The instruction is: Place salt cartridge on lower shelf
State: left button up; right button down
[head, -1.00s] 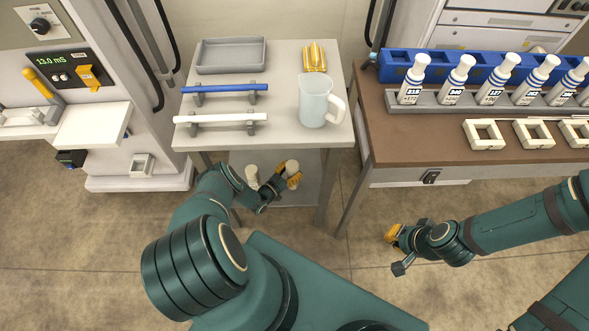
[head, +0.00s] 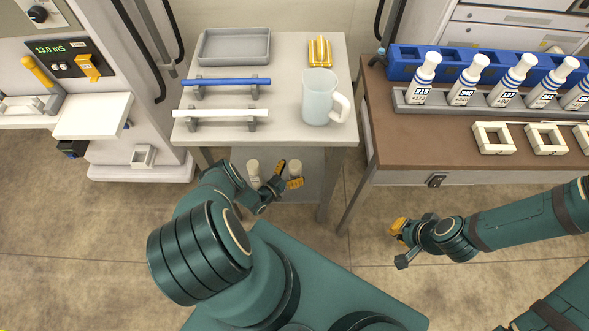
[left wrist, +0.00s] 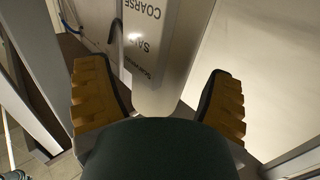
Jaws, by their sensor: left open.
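The cartridge bases are partly hidden in the head view. My right gripper (head: 400,243) is empty, fingers apart, over the floor.
The cart top (head: 285,135) above carries a grey tray (head: 234,46), blue and white rods on stands, a jug (head: 318,100) and a yellow item. A cart leg (head: 327,200) stands right of the left gripper. A brown bench (head: 420,130) with labelled bottles is at right.

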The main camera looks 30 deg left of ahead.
pick_arm(q)
jog(key=v, duration=1)
jog(key=shift+s+p, duration=0.4)
jog(key=shift+p, duration=0.05)
